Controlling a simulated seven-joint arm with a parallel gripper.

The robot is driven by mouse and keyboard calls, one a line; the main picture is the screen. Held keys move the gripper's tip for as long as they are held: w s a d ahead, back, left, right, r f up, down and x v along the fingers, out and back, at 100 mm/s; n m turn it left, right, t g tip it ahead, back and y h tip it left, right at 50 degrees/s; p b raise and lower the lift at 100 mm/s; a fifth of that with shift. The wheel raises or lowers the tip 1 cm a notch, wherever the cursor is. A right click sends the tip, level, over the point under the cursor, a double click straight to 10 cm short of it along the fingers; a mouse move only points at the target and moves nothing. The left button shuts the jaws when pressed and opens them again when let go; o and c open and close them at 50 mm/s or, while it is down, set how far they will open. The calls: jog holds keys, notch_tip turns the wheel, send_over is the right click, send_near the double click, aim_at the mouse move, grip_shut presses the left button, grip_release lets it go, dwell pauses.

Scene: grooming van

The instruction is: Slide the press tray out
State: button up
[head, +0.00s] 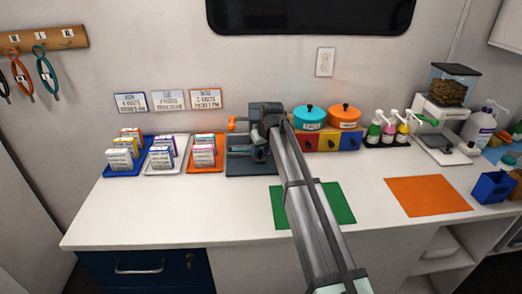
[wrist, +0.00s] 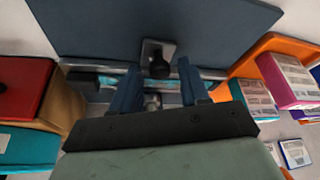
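The grey press (head: 266,108) stands at the back of the counter, on or just behind a dark slate-blue mat or tray (head: 250,167). An orange handle (head: 238,121) sticks out at its left. In the wrist view, a black knob (wrist: 159,69) sits on a small silver plate, with the slate-blue surface (wrist: 90,25) beyond it; I cannot tell for sure that the knob belongs to the press tray. My gripper (wrist: 157,74) is open, its two blue fingers apart on either side of the knob, with no clear contact. In the head view my arm hides much of the press front.
An orange tray of packets (head: 204,166) stands close on the left. Drawers (head: 325,140) with a teal pot (head: 309,118) and an orange pot (head: 344,117) stand close on the right. A green mat (head: 337,205) lies in front; the bare white counter (head: 180,215) is free at front left.

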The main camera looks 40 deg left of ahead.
grip_shut()
dwell(0.3)
jog(key=s+d, duration=0.6)
jog(key=d, duration=0.1)
jog(key=shift+s, duration=0.4)
jog(key=shift+a, duration=0.1)
jog(key=shift+o, duration=0.8)
grip_release()
